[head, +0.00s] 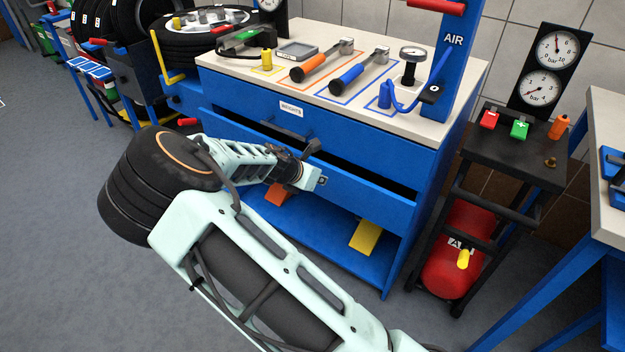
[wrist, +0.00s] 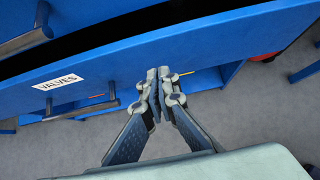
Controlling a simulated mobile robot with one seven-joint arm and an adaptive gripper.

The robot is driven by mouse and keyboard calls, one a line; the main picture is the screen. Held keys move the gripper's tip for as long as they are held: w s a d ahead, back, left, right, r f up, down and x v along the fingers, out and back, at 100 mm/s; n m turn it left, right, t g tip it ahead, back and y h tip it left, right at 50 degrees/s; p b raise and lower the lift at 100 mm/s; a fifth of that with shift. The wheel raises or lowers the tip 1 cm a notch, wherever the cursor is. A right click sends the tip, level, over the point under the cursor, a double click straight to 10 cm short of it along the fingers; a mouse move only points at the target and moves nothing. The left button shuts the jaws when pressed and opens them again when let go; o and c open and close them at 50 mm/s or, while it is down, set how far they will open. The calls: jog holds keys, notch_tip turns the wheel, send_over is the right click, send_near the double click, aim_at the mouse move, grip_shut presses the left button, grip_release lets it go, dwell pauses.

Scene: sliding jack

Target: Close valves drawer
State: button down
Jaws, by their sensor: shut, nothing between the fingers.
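The valves drawer is the lower drawer of the blue cabinet, and its blue front (head: 370,200) stands out from the cabinet with a dark gap behind it. In the wrist view the drawer front (wrist: 220,45) crosses the picture, with a white VALVES label (wrist: 58,82) at left and a grey handle below it. My gripper (head: 314,147) is at the drawer front, right of the label. In the wrist view my gripper (wrist: 157,73) has its fingertips together and empty, over the drawer front. Whether they touch it is unclear.
The weights drawer (head: 291,109) above looks shut; its handle is close to my gripper. Tools lie on the bench top (head: 450,130). A black stand (head: 515,160) with a red tank is at right. Stacked tyres (head: 125,215) stand at left, partly behind my arm. Open floor lies in front.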

aim_at(333, 170)
jog(key=w+d, duration=0.2)
jog(key=w, duration=0.1)
jog(key=shift+d+r, duration=0.1)
jog(key=shift+d, duration=0.15)
jog(key=shift+w+d+r, duration=0.1)
jog(key=shift+w+d, duration=0.15)
jog(key=shift+w, duration=0.05)
jog(key=shift+w+d+p, duration=0.25)
jog(key=shift+w+d, duration=0.35)
jog(key=shift+w, duration=0.25)
jog(key=shift+w+d+p, duration=0.2)
jog(key=shift+w+d, duration=0.4)
jog(key=shift+w, duration=0.2)
jog(key=shift+a, duration=0.1)
